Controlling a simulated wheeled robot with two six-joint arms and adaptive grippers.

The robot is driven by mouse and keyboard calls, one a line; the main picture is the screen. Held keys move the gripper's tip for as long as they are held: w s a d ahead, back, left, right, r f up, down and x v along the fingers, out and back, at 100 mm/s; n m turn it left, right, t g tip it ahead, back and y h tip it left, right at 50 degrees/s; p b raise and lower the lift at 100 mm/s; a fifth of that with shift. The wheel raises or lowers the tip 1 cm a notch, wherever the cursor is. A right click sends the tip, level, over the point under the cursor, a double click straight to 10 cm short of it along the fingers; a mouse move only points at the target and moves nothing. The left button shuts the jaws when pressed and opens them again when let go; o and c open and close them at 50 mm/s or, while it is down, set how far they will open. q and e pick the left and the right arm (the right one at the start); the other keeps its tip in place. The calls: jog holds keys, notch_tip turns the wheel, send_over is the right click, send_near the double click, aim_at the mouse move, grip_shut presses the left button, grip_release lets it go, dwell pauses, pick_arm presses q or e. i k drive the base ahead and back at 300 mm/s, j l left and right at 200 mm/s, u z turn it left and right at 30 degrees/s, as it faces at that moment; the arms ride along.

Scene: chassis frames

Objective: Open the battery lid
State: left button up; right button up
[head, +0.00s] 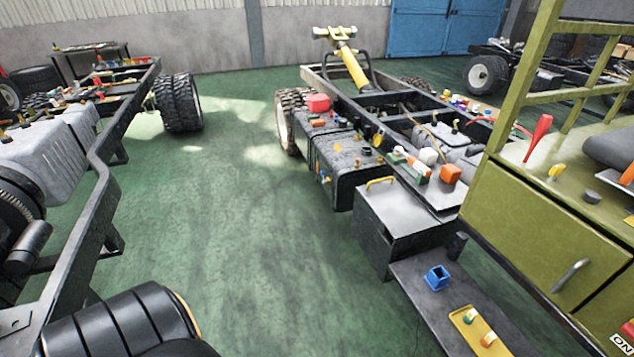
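A dark grey box with a lighter flat top (402,212) and a yellow handle (381,181) near its far edge sits on the side of the middle chassis. It looks like the battery box, and its lid lies flat and closed. Nothing touches the handle. Neither of my grippers shows in the head view.
A step plate (420,290) below the box holds a blue square cup (437,278) and a yellow tray (466,318). A green cabinet (535,225) with rails stands at right. A black tank (358,165) carries loose parts behind the box. Green floor (230,230) is clear at left.

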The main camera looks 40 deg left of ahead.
aim_at(390, 205)
jog(key=u, duration=0.65)
jog(key=i+u, duration=0.3)
jog(key=i, duration=0.15)
jog(key=i+l+u, duration=0.1)
jog(key=i+u, duration=0.15)
jog(key=i, duration=0.15)
